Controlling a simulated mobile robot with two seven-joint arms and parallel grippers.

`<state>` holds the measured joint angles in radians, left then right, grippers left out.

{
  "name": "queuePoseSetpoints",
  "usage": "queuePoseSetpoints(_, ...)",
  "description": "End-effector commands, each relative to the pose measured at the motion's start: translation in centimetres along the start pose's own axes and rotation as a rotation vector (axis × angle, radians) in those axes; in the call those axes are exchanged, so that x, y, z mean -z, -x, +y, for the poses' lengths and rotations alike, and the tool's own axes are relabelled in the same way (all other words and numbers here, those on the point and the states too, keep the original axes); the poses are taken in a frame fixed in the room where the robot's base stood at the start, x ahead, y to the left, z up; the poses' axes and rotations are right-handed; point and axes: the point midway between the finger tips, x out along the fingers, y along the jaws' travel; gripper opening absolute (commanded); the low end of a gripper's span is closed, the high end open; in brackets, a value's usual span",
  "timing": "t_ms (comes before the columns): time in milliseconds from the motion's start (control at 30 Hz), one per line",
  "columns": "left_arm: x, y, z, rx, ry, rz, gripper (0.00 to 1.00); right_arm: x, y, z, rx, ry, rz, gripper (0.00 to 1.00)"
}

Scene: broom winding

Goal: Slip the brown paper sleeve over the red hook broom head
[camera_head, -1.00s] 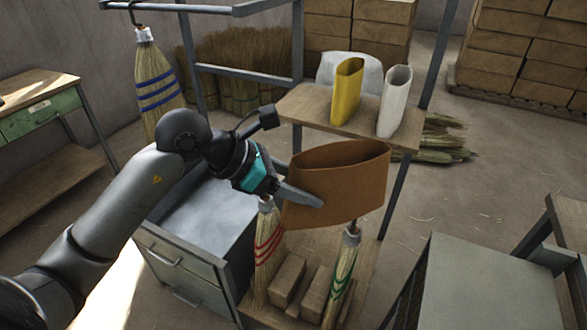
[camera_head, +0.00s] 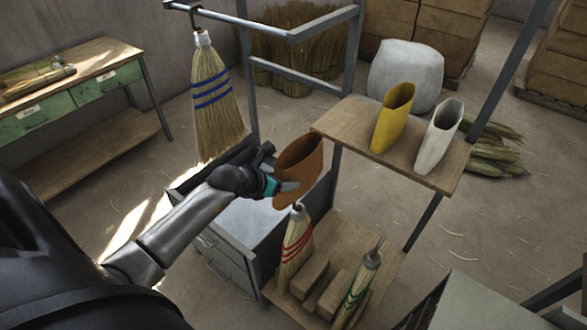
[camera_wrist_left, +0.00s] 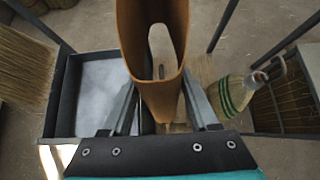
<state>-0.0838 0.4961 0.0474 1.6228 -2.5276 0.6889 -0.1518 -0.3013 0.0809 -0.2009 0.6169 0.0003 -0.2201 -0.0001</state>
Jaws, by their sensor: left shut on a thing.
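The brown paper sleeve (camera_head: 303,160) is open at its top and tilted. My left gripper (camera_head: 290,187) is shut on its wall. In the left wrist view the sleeve (camera_wrist_left: 133,35) rises between the two fingers (camera_wrist_left: 160,110). The red-banded broom (camera_head: 296,252) stands upright on the low shelf, its metal cap and hook just below the sleeve in the head view. The sleeve is not around its bristles; the gap in height is hard to tell. In the wrist view the sleeve mostly hides this broom. My right gripper is not in view.
A green-banded broom (camera_head: 358,288) leans on the low shelf beside wooden blocks (camera_head: 318,285); it also shows in the wrist view (camera_wrist_left: 232,97). A blue-banded broom (camera_head: 215,105) hangs at left. Yellow (camera_head: 393,120) and white (camera_head: 438,137) sleeves stand on the upper shelf (camera_head: 350,125).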

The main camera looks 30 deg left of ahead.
Motion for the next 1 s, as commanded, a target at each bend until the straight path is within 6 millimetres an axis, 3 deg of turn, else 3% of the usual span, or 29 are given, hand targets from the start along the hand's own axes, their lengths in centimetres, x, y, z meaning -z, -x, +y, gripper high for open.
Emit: queuePoseSetpoints(1000,1.6,-1.2,0.1,-0.002,0.002,0.0,0.23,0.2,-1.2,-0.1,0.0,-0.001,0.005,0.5)
